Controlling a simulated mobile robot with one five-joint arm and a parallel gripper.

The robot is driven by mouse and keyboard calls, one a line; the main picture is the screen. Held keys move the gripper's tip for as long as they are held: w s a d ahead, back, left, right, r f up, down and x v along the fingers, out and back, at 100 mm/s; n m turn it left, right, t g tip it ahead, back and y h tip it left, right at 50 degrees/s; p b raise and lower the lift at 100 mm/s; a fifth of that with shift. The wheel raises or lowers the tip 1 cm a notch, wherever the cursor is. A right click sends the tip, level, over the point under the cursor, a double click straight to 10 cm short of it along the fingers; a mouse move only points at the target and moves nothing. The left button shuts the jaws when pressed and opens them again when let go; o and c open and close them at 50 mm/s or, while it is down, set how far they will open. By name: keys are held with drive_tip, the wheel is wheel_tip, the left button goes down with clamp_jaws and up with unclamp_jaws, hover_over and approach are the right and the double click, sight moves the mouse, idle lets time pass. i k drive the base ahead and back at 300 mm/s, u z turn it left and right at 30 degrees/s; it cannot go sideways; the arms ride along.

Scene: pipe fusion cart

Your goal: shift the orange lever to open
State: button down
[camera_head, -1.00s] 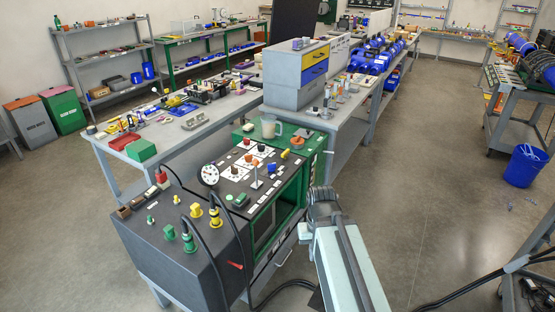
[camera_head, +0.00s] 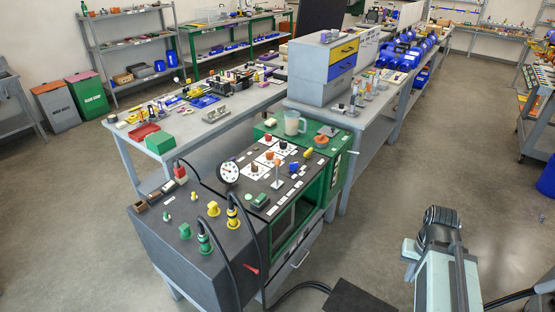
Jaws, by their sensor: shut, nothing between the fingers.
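My gripper is not visible.
A dial gauge (camera_head: 228,172), green and yellow plugs (camera_head: 204,240) with black cables, and a clear jug (camera_head: 292,122) crowd the cart top. A grey workbench (camera_head: 215,128) stands behind. Open floor lies right of the cart. Cables run along the floor at the bottom.

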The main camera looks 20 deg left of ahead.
sight(276, 162)
drive_tip(key=i, duration=1.25)
drive_tip(key=u, duration=1.6)
drive_tip(key=k, duration=0.5)
drive_tip(key=z, duration=1.15)
drive_tip(key=i, duration=0.95)
drive_tip(key=u, duration=0.75)
